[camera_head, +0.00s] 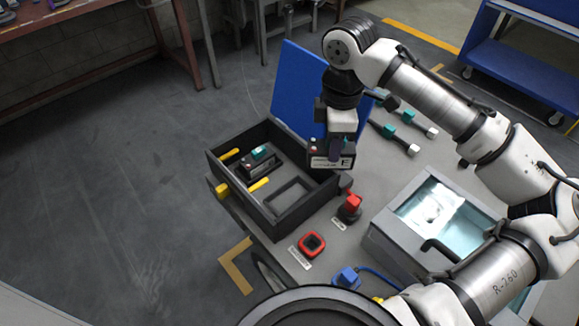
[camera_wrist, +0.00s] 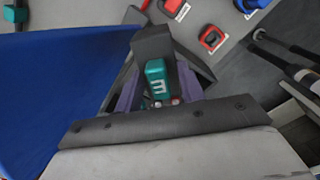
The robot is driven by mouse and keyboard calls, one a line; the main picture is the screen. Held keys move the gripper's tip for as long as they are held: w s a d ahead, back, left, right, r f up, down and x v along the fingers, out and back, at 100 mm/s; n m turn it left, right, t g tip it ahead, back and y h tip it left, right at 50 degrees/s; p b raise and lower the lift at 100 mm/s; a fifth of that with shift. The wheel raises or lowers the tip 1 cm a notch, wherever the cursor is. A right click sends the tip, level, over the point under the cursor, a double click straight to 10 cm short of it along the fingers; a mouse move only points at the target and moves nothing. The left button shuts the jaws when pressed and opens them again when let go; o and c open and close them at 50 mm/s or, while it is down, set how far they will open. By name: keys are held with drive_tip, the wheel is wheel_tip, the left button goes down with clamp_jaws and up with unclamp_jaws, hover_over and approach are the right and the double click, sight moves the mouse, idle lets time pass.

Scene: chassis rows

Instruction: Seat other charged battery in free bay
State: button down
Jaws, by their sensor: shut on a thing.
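My gripper (camera_head: 334,146) is shut on a dark battery (camera_head: 321,162) and holds it above the right side of the open black case (camera_head: 225,184). In the wrist view the battery's teal part (camera_wrist: 156,72), marked with a letter, sits between the purple fingers of my gripper (camera_wrist: 157,92). Another battery (camera_head: 262,153) with a teal top sits in the rear-left bay of the case. A square empty bay (camera_head: 290,194) shows at the front right of the case. The held battery's underside is hidden in the wrist view.
The blue lid (camera_head: 295,82) stands open behind the case. Teal-marked tools (camera_head: 388,131) lie behind right. A grey box with a lit window (camera_head: 400,241) stands right.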

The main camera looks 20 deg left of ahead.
drive_tip(key=a+f+n+b, duration=0.2)
drive_tip(key=a+f+b, duration=0.1)
drive_tip(key=f, duration=0.1)
drive_tip(key=s+a+f+n+b, duration=0.1)
drive_tip(key=a+f+n+b, duration=0.1)
drive_tip(key=f, duration=0.3)
drive_tip(key=a+f+n+b, duration=0.3)
drive_tip(key=f+n+b, duration=0.1)
drive_tip(key=b, duration=0.1)
drive_tip(key=shift+s+a+f, duration=0.2)
drive_tip(key=shift+a+f, duration=0.1)
drive_tip(key=shift+f, duration=0.05)
drive_tip(key=shift+r+n+p, duration=0.1)
drive_tip(key=shift+n+p, duration=0.2)
drive_tip(key=shift+p, duration=0.55)
idle(0.5)
drive_tip(key=shift+f, duration=0.35)
drive_tip(key=shift+f+b, duration=0.5)
drive_tip(key=shift+f, duration=0.2)
drive_tip(key=c, duration=0.8)
unclamp_jaws()
wheel_tip(320, 180, up, 14)
drive_tip(key=p, duration=0.1)
drive_tip(key=shift+p, duration=0.35)
